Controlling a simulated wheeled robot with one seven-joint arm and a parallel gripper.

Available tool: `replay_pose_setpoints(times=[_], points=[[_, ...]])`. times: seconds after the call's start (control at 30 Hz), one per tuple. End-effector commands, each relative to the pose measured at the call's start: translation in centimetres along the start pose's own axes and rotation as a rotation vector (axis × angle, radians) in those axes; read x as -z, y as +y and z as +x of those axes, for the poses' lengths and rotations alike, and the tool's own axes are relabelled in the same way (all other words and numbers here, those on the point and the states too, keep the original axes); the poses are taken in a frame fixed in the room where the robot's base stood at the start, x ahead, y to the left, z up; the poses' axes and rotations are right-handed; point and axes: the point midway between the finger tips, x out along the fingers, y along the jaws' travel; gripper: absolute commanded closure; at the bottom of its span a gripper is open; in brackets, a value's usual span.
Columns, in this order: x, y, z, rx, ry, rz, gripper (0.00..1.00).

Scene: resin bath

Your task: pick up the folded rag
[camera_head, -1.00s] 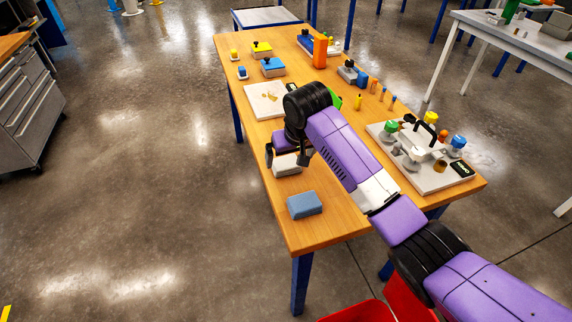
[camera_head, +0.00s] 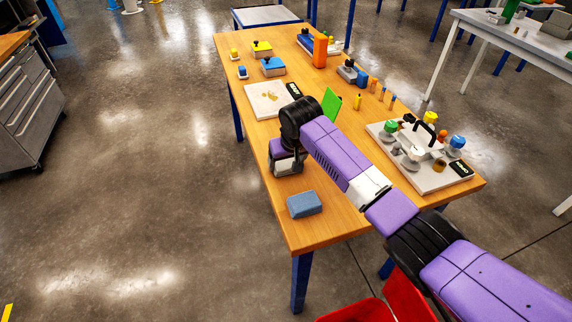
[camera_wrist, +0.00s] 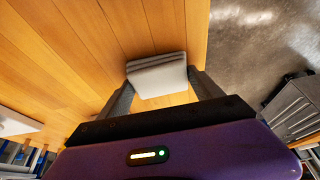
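The folded rag (camera_wrist: 158,78) is a pale grey-white folded pad lying on the wooden table. In the wrist view it sits between the tips of my gripper's two dark fingers (camera_wrist: 160,88). In the head view only part of the rag (camera_head: 283,167) shows, beneath my gripper (camera_head: 286,168), which is low at the table's left edge. The fingers are apart, one at each side of the rag. I cannot tell whether they touch it.
A blue block (camera_head: 304,204) lies just nearer on the table (camera_head: 330,232). A white board (camera_head: 265,100) and a green piece (camera_head: 331,103) are beyond my gripper. A grey tray with knobs (camera_head: 436,178) stands at the right. A red bin (camera_head: 357,312) is below the near edge.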

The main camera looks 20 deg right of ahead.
Motion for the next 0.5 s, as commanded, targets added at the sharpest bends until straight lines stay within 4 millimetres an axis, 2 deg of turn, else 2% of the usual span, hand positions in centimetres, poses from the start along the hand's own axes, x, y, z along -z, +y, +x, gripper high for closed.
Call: replay_pose_setpoints(times=[0.03, 0.1, 0.37, 0.5], points=[[0.00, 0.00, 0.00, 0.000, 0.000, 0.000, 0.57], [0.01, 0.00, -0.02, 0.000, 0.000, 0.000, 0.65], [0.08, 0.00, -0.15, 0.000, 0.001, 0.000, 0.65], [0.39, -0.02, -0.85, 0.000, 0.001, 0.000, 0.65]])
